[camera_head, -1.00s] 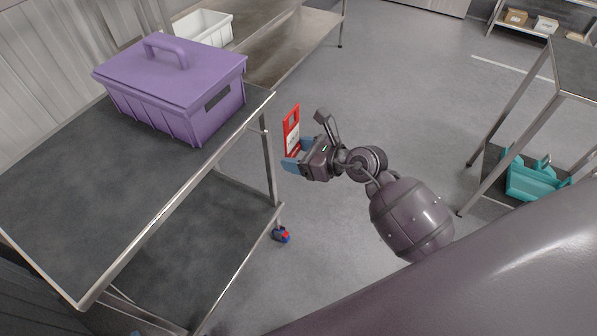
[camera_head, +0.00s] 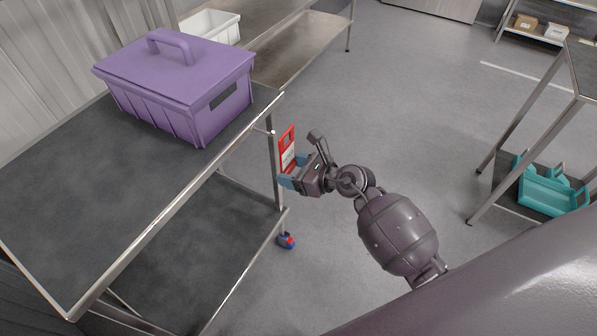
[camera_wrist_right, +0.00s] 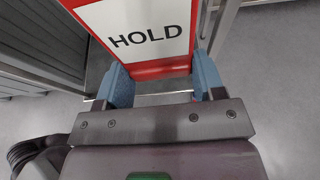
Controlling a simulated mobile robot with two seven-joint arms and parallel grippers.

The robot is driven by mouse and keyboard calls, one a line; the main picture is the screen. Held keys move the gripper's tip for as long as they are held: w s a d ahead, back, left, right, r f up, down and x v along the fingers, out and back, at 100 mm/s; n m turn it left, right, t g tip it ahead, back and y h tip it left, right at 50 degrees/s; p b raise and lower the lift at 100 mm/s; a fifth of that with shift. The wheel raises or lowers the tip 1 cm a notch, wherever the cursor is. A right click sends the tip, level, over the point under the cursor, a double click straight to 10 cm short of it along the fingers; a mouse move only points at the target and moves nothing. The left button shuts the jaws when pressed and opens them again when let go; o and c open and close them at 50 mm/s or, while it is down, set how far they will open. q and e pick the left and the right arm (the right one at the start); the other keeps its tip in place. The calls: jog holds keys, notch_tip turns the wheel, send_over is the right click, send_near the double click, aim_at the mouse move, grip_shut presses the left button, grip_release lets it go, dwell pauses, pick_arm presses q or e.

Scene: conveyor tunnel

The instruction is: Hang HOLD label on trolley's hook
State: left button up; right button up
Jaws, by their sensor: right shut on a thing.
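The red and white HOLD label (camera_head: 287,150) is upright beside the trolley's right corner post. My right gripper (camera_head: 286,178) is shut on its lower part with blue fingers. The right wrist view shows the label (camera_wrist_right: 150,36) between the fingers (camera_wrist_right: 162,84), its word readable and its top cut off. The trolley (camera_head: 120,205) has two dark shelves in a steel frame. A small metal piece (camera_head: 263,131) shows by the top of that post, left of the label; I cannot tell if it is the hook. My left gripper is out of view.
A purple lidded box (camera_head: 180,85) stands on the trolley's top shelf. A blue and red caster (camera_head: 287,241) is below the corner post. A white bin (camera_head: 212,26) is on the steel table behind. A teal crate (camera_head: 548,190) sits under the right-hand table. Open floor lies between.

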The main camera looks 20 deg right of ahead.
dwell(0.7)
jog(key=shift+w+a, duration=0.15)
jog(key=shift+w, duration=0.05)
jog(key=shift+w+a, duration=0.25)
jog(key=shift+w, duration=0.1)
jog(key=shift+w+a+p, duration=0.35)
jog(key=shift+w+a, duration=0.5)
jog(key=shift+w, duration=0.15)
jog(key=shift+w+a, duration=0.45)
jog(key=shift+w, duration=0.15)
jog(key=shift+f, duration=0.5)
dwell(0.4)
jog(key=shift+f+b, duration=0.35)
jog(key=shift+b, duration=0.1)
